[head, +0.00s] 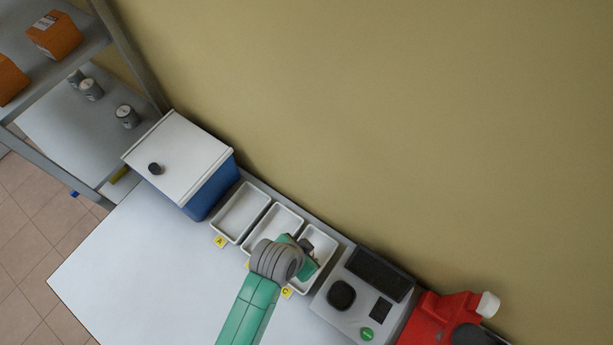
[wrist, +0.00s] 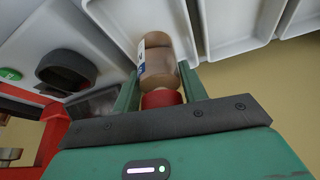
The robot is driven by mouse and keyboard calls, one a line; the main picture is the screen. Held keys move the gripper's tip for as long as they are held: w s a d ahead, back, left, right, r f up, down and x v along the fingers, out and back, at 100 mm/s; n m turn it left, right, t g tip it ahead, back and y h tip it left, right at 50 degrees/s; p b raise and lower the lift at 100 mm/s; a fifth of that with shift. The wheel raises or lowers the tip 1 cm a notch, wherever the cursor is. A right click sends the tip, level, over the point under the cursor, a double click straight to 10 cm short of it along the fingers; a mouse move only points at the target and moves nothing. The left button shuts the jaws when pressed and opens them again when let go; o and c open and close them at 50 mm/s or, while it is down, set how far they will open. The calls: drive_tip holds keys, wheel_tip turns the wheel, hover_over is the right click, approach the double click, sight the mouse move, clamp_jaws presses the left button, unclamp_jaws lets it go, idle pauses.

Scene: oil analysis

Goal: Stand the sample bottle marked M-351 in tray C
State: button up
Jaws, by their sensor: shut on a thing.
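A sample bottle (wrist: 158,66) with brownish contents, a red cap and a white and blue label shows in the wrist view. Its marking cannot be read. My gripper (wrist: 160,88) is shut on it near the cap, one finger on each side. In the head view my gripper (head: 306,252) is over tray C (head: 326,238), the right one of three white trays, with a yellow C tag (head: 287,292) at its front. The wrist view shows a white tray (wrist: 118,22) behind the bottle. Whether the bottle touches the tray floor cannot be told.
Tray A (head: 233,227) and the middle tray (head: 277,211) are to the left. A blue box with white lid (head: 178,155) stands beyond them. The front left of the table is clear.

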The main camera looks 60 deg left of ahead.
drive_tip(key=shift+s+x, duration=0.15)
drive_tip(key=shift+x, duration=0.75)
drive_tip(key=shift+s+x, duration=0.15)
drive_tip(key=shift+x, duration=0.75)
drive_tip(key=shift+d+f, duration=0.1)
drive_tip(key=shift+f, duration=0.1)
drive_tip(key=o, duration=1.1)
drive_tip(key=p+v, duration=0.1)
drive_tip(key=v, duration=1.1)
drive_tip(key=shift+s+r, duration=0.1)
